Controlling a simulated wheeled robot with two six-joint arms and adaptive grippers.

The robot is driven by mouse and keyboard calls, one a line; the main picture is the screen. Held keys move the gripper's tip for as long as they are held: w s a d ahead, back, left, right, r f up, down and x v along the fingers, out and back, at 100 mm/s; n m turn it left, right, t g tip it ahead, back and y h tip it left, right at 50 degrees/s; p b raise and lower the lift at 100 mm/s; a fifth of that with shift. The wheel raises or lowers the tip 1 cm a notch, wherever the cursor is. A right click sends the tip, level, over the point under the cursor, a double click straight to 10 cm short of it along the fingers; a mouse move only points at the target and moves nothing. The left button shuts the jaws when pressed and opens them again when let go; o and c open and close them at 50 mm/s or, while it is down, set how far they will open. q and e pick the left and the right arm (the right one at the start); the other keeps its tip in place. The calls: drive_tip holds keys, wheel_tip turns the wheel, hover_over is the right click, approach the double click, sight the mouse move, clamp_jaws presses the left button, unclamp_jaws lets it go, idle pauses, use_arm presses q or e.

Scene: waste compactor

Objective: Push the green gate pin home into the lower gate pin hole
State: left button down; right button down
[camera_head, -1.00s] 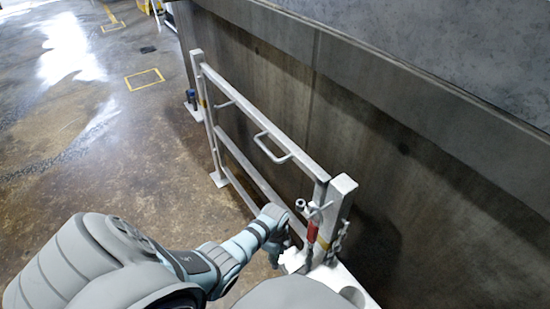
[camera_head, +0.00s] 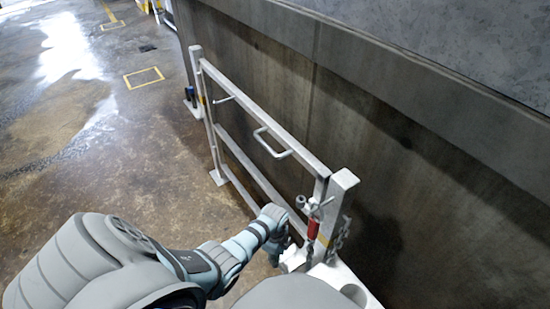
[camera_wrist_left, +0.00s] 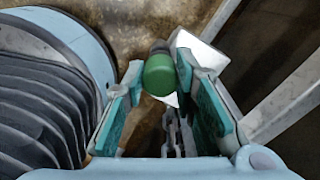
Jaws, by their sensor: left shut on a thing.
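The green gate pin (camera_wrist_left: 159,72) shows its rounded green end between the fingers of my left gripper (camera_wrist_left: 157,85) in the left wrist view. The gripper is shut on it. A dark part of the pin shows beyond the green end, and a chain hangs below it. In the head view my left gripper (camera_head: 281,251) is low beside the near gate post (camera_head: 341,196), partly hidden by my own arm. The pin cannot be made out there. The lower gate pin hole is not visible in either view. My right gripper is not in view.
A white metal gate (camera_head: 262,118) with a bent handle (camera_head: 266,148) runs along a concrete wall (camera_head: 400,130). A red-sleeved part (camera_head: 313,229) hangs on the near post, with a chain (camera_head: 338,242) beside it. The floor to the left is open.

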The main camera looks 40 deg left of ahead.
use_arm(q)
drive_tip(key=shift+f+b, duration=0.6)
drive_tip(key=shift+f, duration=0.15)
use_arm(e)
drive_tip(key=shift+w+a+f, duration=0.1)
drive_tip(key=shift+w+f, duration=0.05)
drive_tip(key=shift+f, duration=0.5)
use_arm(q)
drive_tip(key=shift+f, duration=0.25)
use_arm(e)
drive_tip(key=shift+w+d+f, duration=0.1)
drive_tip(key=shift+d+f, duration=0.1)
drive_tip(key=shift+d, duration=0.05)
use_arm(q)
drive_tip(key=c, duration=1.2)
unclamp_jaws()
drive_tip(key=shift+r, duration=0.1)
drive_tip(key=shift+c, duration=0.6)
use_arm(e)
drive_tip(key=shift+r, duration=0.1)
